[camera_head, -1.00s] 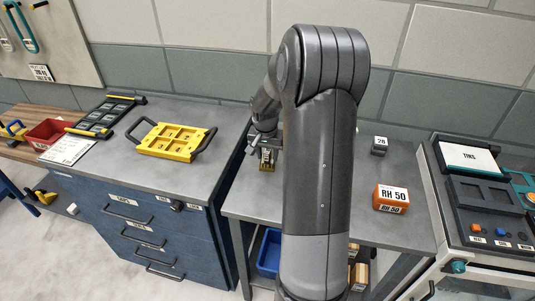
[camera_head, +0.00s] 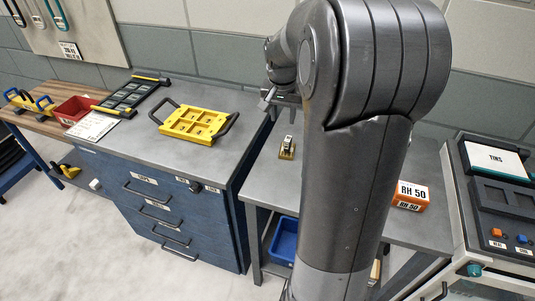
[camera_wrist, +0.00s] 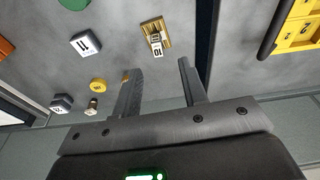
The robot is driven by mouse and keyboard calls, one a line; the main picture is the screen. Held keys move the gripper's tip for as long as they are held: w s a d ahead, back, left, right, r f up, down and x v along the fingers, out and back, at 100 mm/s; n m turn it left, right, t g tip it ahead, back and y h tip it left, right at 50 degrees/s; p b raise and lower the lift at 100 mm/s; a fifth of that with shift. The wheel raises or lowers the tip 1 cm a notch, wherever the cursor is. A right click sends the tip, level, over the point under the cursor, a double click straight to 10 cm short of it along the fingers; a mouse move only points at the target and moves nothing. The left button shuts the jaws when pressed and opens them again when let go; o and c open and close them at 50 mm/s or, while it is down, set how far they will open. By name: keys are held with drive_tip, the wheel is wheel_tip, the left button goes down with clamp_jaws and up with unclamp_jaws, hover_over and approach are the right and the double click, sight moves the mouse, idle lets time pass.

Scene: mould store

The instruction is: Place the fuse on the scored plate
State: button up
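A small brass-coloured plate (camera_head: 286,154) lies on the grey bench, left of my arm; I take it for the scored plate. A small pale and dark piece (camera_head: 288,142), perhaps the fuse, appears to be on it. The wrist view shows the brass plate (camera_wrist: 150,25) with a silvery piece (camera_wrist: 156,40) and a white tag reading 10 against it. I cannot tell exactly how the piece rests. My gripper (camera_wrist: 160,67) is open, its fingers apart with nothing between them, above the bench and clear of the plate. In the head view my arm hides much of the gripper.
A block marked 11 (camera_wrist: 86,44), a yellow disc (camera_wrist: 98,85), a green disc (camera_wrist: 74,4) and a small pale-topped piece (camera_wrist: 92,106) stand on the bench. An orange RH 50 box (camera_head: 408,196) is right of my arm. A yellow tray (camera_head: 192,124) sits on the left cabinet.

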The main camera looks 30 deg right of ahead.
drive_tip(key=s+a+r+n+t, duration=0.1)
drive_tip(key=s+a+r+n, duration=0.1)
drive_tip(key=s+a+r, duration=0.3)
drive_tip(key=s+a+r+n+t, duration=0.1)
drive_tip(key=s+a+r+n, duration=0.1)
drive_tip(key=s+a, duration=0.4)
drive_tip(key=s+a+n+t, duration=0.1)
drive_tip(key=s+a+n, duration=0.1)
drive_tip(key=s+a, duration=0.2)
drive_tip(key=s+a+n+t+y, duration=0.1)
drive_tip(key=s+a+n, duration=0.1)
drive_tip(key=s, duration=0.6)
drive_tip(key=shift+s+a+f, duration=0.2)
drive_tip(key=shift+a, duration=0.65)
